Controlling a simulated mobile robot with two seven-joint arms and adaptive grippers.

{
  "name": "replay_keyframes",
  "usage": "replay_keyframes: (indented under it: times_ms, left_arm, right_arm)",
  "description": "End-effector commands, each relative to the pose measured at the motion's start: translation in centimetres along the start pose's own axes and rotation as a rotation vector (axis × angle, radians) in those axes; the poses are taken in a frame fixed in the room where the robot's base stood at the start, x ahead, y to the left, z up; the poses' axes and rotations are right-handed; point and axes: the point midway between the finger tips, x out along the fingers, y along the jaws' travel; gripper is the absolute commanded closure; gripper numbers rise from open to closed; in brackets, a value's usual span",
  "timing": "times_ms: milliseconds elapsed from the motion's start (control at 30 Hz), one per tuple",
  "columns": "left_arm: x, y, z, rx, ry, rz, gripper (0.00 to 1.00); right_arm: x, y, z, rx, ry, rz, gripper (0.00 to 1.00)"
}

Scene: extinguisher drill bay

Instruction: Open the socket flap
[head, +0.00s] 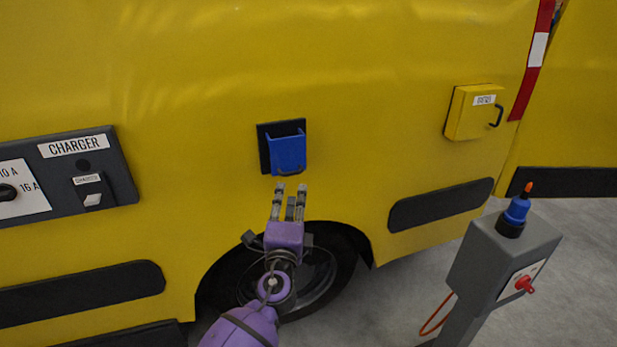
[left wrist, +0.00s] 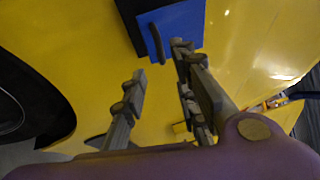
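The blue socket flap (head: 288,153) sits on a black backing plate (head: 264,150) on the yellow vehicle side. It hangs down and looks shut; no socket opening shows. A dark handle (head: 290,171) runs along its lower edge. The flap (left wrist: 183,24) and its handle (left wrist: 157,43) also show at the top of the left wrist view. My left gripper (head: 290,189) is open and empty, just below the handle, its fingers pointing up toward the flap. In the left wrist view its fingers (left wrist: 160,62) are spread apart, with no clear contact with the handle. My right gripper is not in view.
A charger panel (head: 82,160) with a switch and dial is at left. A yellow box (head: 468,112) with a dark handle is at upper right. A grey post (head: 497,258) with a blue plug (head: 516,210) stands at lower right. The wheel (head: 325,265) is behind my left arm.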

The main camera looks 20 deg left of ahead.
Motion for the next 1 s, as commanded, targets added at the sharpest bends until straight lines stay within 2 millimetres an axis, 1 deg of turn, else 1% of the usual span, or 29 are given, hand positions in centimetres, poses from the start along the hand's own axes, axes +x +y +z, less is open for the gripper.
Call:
replay_keyframes:
  times_ms: [67, 167, 400, 500, 667, 900, 967, 1000]
  left_arm:
    - [0.5, -0.3, 0.1, 0.023, -0.004, -0.008, 0.73]
    - [1.7, -0.4, 0.1, 0.025, -0.003, -0.009, 0.73]
    - [5.6, -0.4, 0.1, 0.023, -0.003, -0.008, 0.73]
    - [6.8, -0.3, 0.1, 0.022, -0.003, -0.006, 0.73]
    - [7.7, -0.2, 0.1, 0.02, -0.003, -0.004, 0.73]
    - [7.7, -0.2, 0.1, 0.019, -0.003, -0.004, 0.73]
    - [7.7, -0.2, 0.1, 0.019, -0.003, -0.004, 0.79]
    - [7.7, -0.2, 0.1, 0.019, -0.003, -0.004, 0.85]
  right_arm:
    - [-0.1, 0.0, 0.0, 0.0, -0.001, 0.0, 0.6]
    - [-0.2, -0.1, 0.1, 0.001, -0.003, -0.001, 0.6]
    - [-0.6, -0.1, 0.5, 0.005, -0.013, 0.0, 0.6]
    - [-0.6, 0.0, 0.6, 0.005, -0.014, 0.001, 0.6]
    - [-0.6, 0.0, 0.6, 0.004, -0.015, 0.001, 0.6]
    - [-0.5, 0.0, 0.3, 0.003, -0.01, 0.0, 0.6]
    - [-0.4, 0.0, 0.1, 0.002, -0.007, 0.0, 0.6]
    - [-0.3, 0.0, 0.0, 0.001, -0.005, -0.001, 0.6]
